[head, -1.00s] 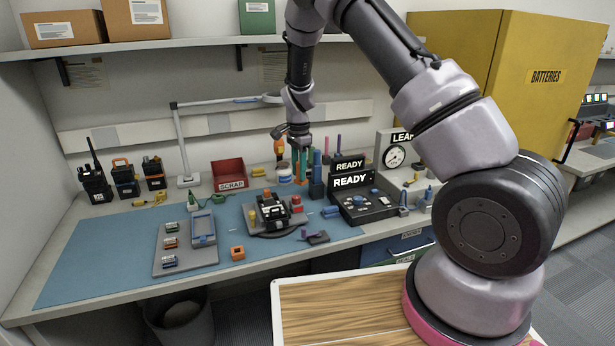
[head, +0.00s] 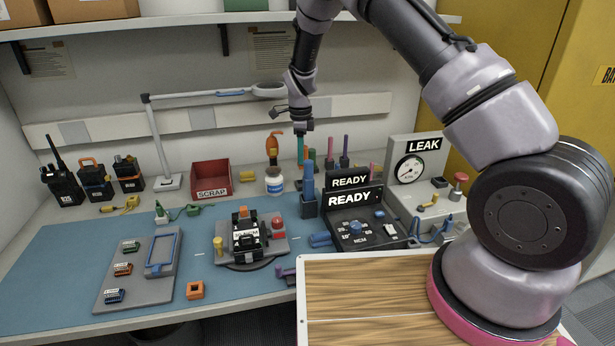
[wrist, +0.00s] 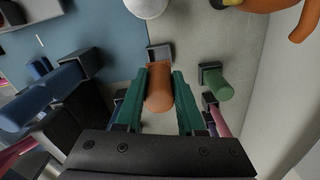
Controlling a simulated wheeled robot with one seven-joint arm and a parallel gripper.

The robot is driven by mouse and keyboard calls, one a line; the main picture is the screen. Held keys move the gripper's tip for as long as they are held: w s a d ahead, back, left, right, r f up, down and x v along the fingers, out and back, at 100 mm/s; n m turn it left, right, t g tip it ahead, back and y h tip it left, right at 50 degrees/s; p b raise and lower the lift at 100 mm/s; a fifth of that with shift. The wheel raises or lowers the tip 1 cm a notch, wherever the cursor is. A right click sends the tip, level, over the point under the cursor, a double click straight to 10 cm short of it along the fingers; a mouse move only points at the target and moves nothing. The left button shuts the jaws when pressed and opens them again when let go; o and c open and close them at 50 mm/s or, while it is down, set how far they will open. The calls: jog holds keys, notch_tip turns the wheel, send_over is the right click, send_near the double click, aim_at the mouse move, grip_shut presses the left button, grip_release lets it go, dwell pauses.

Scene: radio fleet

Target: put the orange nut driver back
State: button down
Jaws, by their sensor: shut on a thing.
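The orange nut driver (wrist: 160,92) shows in the wrist view as an orange handle between the two teal fingers of my gripper (wrist: 159,80). My gripper is shut on it. A small grey square holder (wrist: 159,53) lies just beyond the handle's far end. I cannot tell whether the driver's tip is in it or above it. In the head view my gripper (head: 300,150) points down over the back of the bench, among the upright tools. The driver is not clear in that view.
A green handle (wrist: 216,84) stands in a holder close on the right, with a pink handle (wrist: 219,121) nearby. Blue handles (wrist: 55,80) are on the left. A white jar (head: 274,182) and an orange-topped tool (head: 272,147) stand close by. The READY box (head: 350,215) is in front.

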notch_tip(320, 180, down, 4)
jog(key=shift+w+d+r, duration=0.1)
jog(key=shift+f, duration=1.95)
jog(key=shift+f, duration=0.1)
jog(key=c, duration=0.5)
grip_release()
notch_tip(320, 180, up, 12)
jog(key=shift+r, duration=0.15)
